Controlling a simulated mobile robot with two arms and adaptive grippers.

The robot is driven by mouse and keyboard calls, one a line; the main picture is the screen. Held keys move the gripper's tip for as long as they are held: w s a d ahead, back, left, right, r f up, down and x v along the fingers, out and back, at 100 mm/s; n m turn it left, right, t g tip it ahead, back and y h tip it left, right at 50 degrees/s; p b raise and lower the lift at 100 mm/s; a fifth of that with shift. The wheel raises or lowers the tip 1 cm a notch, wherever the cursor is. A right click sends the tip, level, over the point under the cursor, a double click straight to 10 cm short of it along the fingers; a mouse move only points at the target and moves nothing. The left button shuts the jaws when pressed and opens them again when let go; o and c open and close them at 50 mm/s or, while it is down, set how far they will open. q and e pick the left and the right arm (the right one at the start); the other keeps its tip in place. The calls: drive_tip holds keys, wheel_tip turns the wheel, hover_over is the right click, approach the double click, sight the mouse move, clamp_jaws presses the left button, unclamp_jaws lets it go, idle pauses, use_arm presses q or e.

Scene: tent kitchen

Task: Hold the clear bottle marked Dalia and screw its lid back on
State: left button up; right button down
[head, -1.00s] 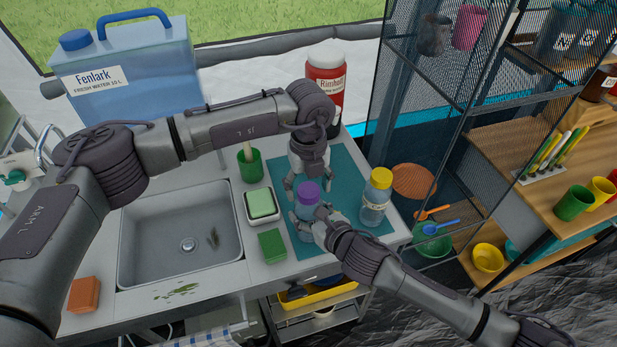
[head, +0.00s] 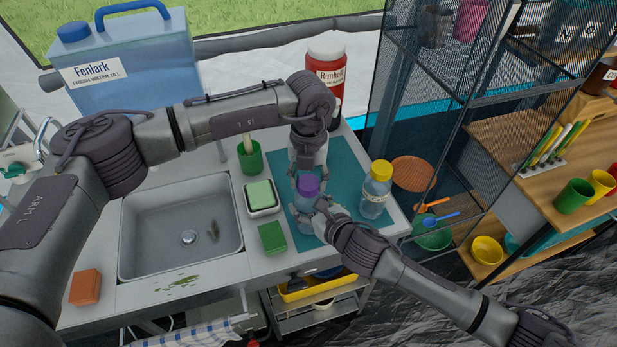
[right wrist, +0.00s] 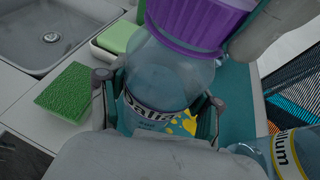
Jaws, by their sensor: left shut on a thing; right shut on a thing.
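The clear bottle marked Dalia (right wrist: 165,75) stands over the teal mat, its label partly readable in the right wrist view. It also shows in the head view (head: 303,204). The purple lid (head: 308,186) sits at the top of the bottle and fills the top of the right wrist view (right wrist: 200,22); its threads are hidden. My left gripper (head: 306,179) comes down from above and is shut on the lid. My right gripper (right wrist: 157,108) is shut around the bottle's body at the label, one finger on each side.
A yellow-capped bottle (head: 376,190) stands close on the right of the mat (head: 345,160). A green sponge (head: 272,237), a soap dish (head: 261,197) and a green cup (head: 250,158) are on the left, beside the sink (head: 180,245). A red-labelled bottle (head: 326,75) stands behind.

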use_arm(q)
drive_tip(key=m, duration=1.1)
drive_tip(key=shift+m, duration=0.3)
drive_tip(key=m, duration=0.4)
drive_tip(key=shift+m, duration=0.3)
drive_tip(key=m, duration=0.6)
drive_tip(key=o, duration=1.4)
drive_tip(key=shift+c, duration=0.2)
wheel_tip(320, 180, up, 12)
